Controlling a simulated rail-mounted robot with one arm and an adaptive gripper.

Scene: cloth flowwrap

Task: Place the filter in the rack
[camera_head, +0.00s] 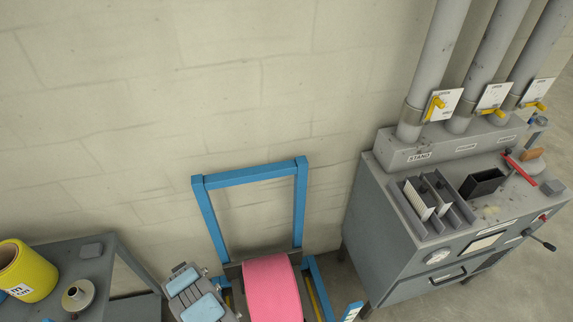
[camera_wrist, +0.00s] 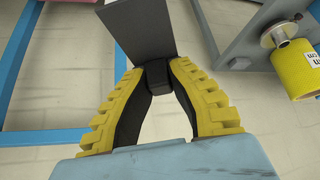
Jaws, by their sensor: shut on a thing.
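In the wrist view my gripper (camera_wrist: 156,76) has its yellow ridged fingers closed together at the tips on a small black block. The block joins a flat dark grey panel (camera_wrist: 140,28), which looks like the filter and extends away from the fingers past the top edge of the picture. In the head view a grey slotted rack (camera_head: 463,208) sits on top of the grey machine at the right. Panels with pale faces (camera_head: 418,200) stand in it, and part of it looks empty. I cannot make out the held filter in the head view.
The grey machine (camera_head: 397,250) also bears a black open bin (camera_head: 483,182) and a red-handled tool (camera_head: 519,169). Pipes with yellow valve handles rise behind. A blue frame (camera_head: 250,174) with a pink roll (camera_head: 272,288) stands left of it. A yellow roll (camera_head: 30,272) lies on a side table.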

